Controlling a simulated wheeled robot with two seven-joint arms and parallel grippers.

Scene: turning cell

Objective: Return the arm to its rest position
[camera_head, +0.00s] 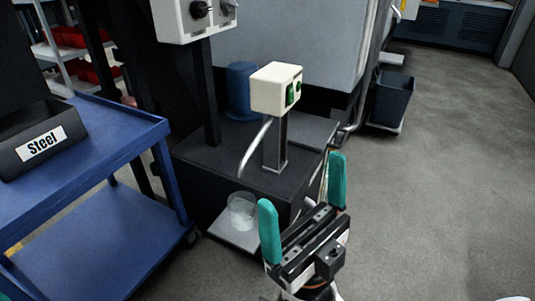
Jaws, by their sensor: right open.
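My right gripper (303,196) shows at the lower middle of the head view. Its two teal fingers stand wide apart with nothing between them, so it is open and empty. It is in front of the dark machine base, and the fingers overlap the base's right part in the picture.
A blue cart (95,190) with a black bin labelled "Steel" (40,146) stands at the left. A cream box with green buttons (277,88) stands on a post on the dark base (225,165). A clear cup (242,210) sits low in front. Open floor (440,180) lies to the right.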

